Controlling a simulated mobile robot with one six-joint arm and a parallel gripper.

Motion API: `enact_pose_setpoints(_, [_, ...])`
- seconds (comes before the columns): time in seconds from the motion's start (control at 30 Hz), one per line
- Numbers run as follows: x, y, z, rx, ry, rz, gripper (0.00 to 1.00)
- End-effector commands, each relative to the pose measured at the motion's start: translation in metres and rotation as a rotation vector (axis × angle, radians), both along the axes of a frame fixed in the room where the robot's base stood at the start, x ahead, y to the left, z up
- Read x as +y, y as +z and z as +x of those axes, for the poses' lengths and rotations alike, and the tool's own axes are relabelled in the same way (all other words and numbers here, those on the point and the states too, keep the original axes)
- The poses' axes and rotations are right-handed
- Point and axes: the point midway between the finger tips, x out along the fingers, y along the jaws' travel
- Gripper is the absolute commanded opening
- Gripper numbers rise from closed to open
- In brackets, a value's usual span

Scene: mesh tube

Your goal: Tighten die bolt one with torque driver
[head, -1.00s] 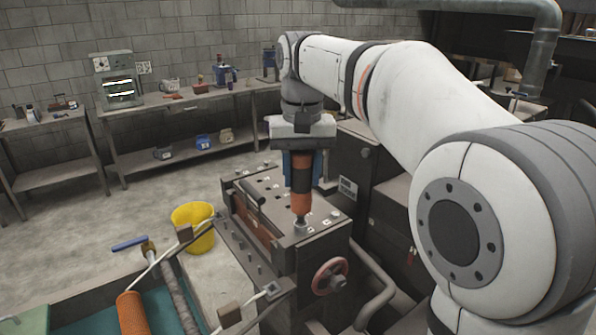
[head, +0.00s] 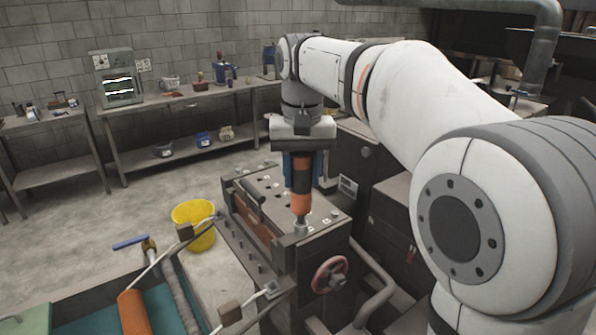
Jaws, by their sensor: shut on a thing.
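My gripper (head: 302,152) points straight down above the die block (head: 268,190), in the middle of the head view. It is shut on the torque driver (head: 301,185), an upright tool with an orange and black body. The driver's lower tip meets a grey bolt head (head: 301,227) near the front right corner of the block's top; whether it is fully seated on it I cannot tell. Other small bolts and holes with pale marks show on the block's top. The marks are too small to read.
A red handwheel (head: 329,275) is on the block's front. A yellow bucket (head: 194,225) stands on the floor to the left. A tray with an orange roller (head: 133,312) is at the lower left. Workbenches (head: 180,97) line the back wall. Dark cabinets stand behind the block.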

Motion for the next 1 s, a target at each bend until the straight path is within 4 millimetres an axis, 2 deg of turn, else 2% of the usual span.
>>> enact_pose_setpoints(1.0, [0.0000, -0.0046, -0.0001, 0.000, 0.000, 0.000, 0.10])
